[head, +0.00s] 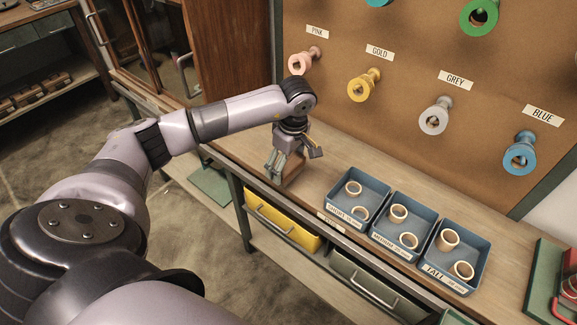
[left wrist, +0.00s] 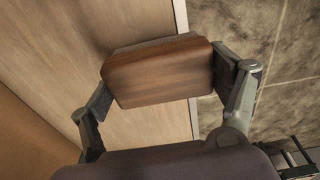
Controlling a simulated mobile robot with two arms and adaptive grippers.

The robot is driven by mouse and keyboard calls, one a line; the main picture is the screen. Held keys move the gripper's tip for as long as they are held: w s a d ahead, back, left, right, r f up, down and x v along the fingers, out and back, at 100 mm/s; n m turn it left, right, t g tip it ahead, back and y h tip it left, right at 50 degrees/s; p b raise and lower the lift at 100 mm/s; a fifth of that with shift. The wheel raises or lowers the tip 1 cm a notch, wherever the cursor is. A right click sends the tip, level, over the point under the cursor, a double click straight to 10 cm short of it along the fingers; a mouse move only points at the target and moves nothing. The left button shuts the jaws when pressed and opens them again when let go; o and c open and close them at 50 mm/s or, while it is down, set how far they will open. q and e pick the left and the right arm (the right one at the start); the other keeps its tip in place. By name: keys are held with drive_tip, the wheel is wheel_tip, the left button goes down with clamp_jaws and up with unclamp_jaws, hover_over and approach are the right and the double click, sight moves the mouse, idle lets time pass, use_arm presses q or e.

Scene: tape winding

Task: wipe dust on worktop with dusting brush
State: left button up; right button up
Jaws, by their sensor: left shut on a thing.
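My left gripper (head: 288,164) is over the worktop (head: 332,155), near its left front part. It is shut on a brown wooden block, which I take to be the dusting brush (head: 293,177). In the left wrist view the brush (left wrist: 160,72) sits between the two fingers of the gripper (left wrist: 163,88), across the worktop's edge from that angle. No bristles show, and I cannot tell whether the brush touches the worktop. I cannot make out dust on the worktop. My right gripper is not in view.
Blue trays (head: 359,193) (head: 402,228) (head: 453,258) holding tape rings stand right of the gripper. A pegboard (head: 400,60) with coloured spools rises behind. A yellow drawer (head: 282,226) is below the front edge. A green item (head: 545,283) lies at the far right.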

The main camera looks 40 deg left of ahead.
use_arm(q)
drive_tip(key=shift+w+r+p, duration=0.2)
drive_tip(key=shift+r+p, duration=0.2)
drive_tip(key=shift+r, duration=0.35)
drive_tip(key=shift+s+r+p, duration=0.1)
drive_tip(key=shift+r+p, duration=0.35)
drive_tip(key=shift+r, duration=0.4)
drive_tip(key=shift+r+p, duration=0.55)
drive_tip(key=shift+r, duration=0.5)
